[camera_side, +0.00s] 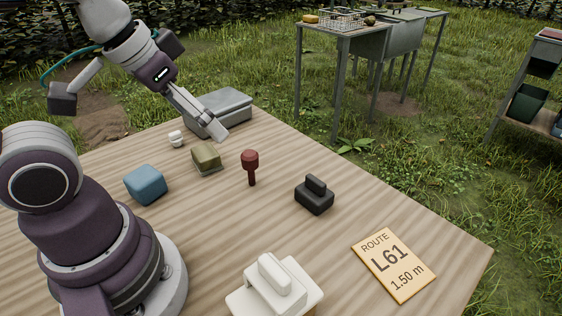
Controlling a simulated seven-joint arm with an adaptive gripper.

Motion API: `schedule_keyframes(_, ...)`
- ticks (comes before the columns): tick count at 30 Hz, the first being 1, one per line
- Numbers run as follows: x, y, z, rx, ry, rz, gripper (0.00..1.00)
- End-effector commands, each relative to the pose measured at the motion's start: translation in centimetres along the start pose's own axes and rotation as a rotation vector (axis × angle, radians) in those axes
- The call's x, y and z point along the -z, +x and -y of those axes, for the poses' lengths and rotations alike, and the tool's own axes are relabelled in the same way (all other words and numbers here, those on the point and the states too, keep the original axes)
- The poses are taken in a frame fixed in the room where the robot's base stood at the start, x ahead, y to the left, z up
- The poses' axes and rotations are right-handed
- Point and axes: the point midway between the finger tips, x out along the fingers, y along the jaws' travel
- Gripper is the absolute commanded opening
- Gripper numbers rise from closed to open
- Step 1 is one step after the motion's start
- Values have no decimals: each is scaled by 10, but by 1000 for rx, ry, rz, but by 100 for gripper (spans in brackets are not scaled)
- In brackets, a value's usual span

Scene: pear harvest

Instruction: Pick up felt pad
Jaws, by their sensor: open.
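No item is plainly marked as the felt pad. An olive-green block (206,155) with a thin, paler layer at its base sits on the wooden table, and a soft-looking blue block (146,184) sits to its left; I cannot tell if either is the pad. My gripper (212,128) is open and empty. It hangs above the table's far part, over the olive block in the picture and in front of a grey lidded box (222,108). I see no contact with any item.
A small white piece (176,139), a dark red knobbed tool (250,165), a black handled block (314,196), a white handled item (275,286) and a route card (394,264) are on the table (450,246). The table's right side has bare room. Grass and stands lie beyond.

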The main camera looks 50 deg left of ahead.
Motion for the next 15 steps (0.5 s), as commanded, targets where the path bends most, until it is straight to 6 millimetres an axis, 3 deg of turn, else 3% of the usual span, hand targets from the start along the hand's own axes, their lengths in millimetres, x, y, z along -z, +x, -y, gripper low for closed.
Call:
schedule_keyframes(5,30,16,35,87,-343,124,89)
schedule_keyframes(9,49,51,87,186,-744,240,89)
schedule_keyframes(15,36,104,156,303,-1210,359,89)
